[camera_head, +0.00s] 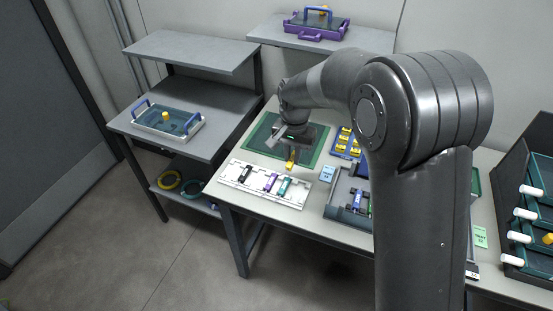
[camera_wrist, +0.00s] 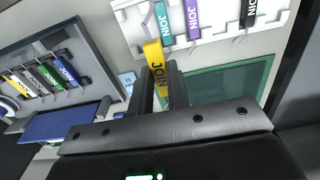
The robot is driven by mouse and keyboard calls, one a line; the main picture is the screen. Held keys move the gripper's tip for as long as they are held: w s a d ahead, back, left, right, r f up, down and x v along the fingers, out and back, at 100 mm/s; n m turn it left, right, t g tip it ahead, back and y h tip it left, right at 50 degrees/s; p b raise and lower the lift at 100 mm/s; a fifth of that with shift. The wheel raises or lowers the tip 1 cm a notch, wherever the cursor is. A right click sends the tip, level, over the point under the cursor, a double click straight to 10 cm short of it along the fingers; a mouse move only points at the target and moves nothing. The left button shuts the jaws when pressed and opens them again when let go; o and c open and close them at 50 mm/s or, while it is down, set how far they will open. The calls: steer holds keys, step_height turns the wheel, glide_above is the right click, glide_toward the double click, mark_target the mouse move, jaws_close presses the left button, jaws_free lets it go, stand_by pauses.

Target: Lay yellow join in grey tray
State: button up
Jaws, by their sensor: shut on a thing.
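My gripper (camera_wrist: 163,88) is shut on a yellow join (camera_wrist: 156,62), marked JOIN, which sticks out beyond the fingertips in the wrist view. In the head view my gripper (camera_head: 290,148) is above the green mat, with the yellow join (camera_head: 291,160) hanging below it near the back edge of the white rack. The grey tray (camera_head: 334,208) stands right of the rack, partly hidden by my arm. In the wrist view the grey tray (camera_wrist: 88,50) is at upper left and holds several joins side by side: yellow, black, green and blue.
The white rack (camera_head: 233,185) holds a black, a purple and a teal join. A green mat (camera_head: 258,138) lies behind it. A blue tray (camera_head: 337,150) with yellow pieces is behind the grey tray. A small light blue label (camera_head: 327,174) stands between rack and tray.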

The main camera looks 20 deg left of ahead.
steer(key=w+d+f+m, duration=0.1)
steer(key=d+f+m, duration=0.1)
steer(key=d+m, duration=0.3)
steer(key=w+d+f+m, duration=0.1)
steer(key=d+f+m, duration=0.1)
steer(key=d+m, duration=0.4)
steer(key=w+d+f+m, duration=0.1)
steer(key=d+f+m, duration=0.1)
steer(key=d+m, duration=0.3)
steer(key=shift+d, duration=1.8)
steer(key=d+m, duration=0.9)
steer(key=shift+s+f, duration=0.15)
steer(key=shift+f, duration=0.05)
steer(key=d+m, duration=0.3)
steer(key=s+d+r+m, duration=0.1)
steer(key=d+m, duration=0.7)
steer(key=shift+s+r, duration=0.2)
steer(key=shift+r, duration=0.15)
steer(key=shift+f, duration=2.2)
steer(key=shift+f, duration=0.6)
steer(key=o, duration=0.8)
steer(key=shift+o, duration=0.2)
steer(key=shift+r, duration=0.1)
